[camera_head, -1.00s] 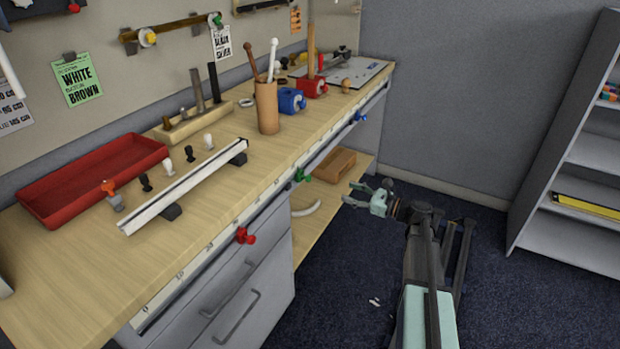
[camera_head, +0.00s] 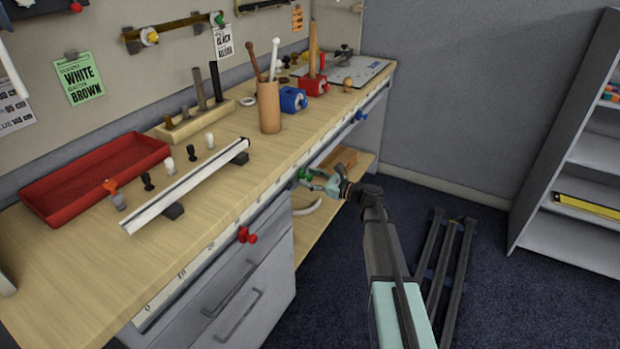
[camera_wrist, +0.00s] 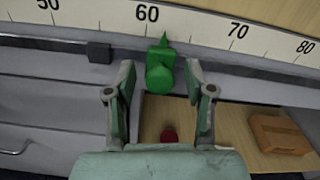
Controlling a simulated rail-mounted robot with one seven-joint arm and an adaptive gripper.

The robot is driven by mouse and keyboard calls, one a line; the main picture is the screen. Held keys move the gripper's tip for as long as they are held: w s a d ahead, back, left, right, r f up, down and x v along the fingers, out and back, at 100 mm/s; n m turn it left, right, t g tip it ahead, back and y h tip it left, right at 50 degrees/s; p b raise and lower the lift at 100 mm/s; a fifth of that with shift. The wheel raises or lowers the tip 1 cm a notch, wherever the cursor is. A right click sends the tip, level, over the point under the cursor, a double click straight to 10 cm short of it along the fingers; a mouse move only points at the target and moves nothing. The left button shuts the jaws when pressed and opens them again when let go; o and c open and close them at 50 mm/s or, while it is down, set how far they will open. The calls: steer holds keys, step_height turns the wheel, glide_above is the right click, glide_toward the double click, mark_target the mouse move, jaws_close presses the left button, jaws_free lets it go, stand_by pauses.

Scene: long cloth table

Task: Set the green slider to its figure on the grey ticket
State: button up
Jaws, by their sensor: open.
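The green slider (camera_wrist: 160,70) sits on the scale rail (camera_wrist: 190,28) along the bench's front edge. Its pointer is a little right of the 60 mark, at about 62. My gripper (camera_wrist: 159,72) is open, with one finger on each side of the slider and gaps showing. In the head view my gripper (camera_head: 312,182) is at the green slider (camera_head: 303,174) and partly overlaps it. The grey ticket (camera_head: 14,108) hangs on the wall at the left edge, partly cut off. Its lines are small, and I cannot read the green figure surely.
A red slider (camera_head: 246,235) is nearer on the same rail and a blue slider (camera_head: 361,116) is farther along. Drawers (camera_head: 235,300) are below the rail at left. A wooden box (camera_head: 340,160) stands on the lower shelf.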

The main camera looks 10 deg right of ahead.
steer(key=shift+w+a, duration=0.1)
steer(key=shift+a, duration=0.05)
jaws_close()
steer(key=shift+w, duration=0.1)
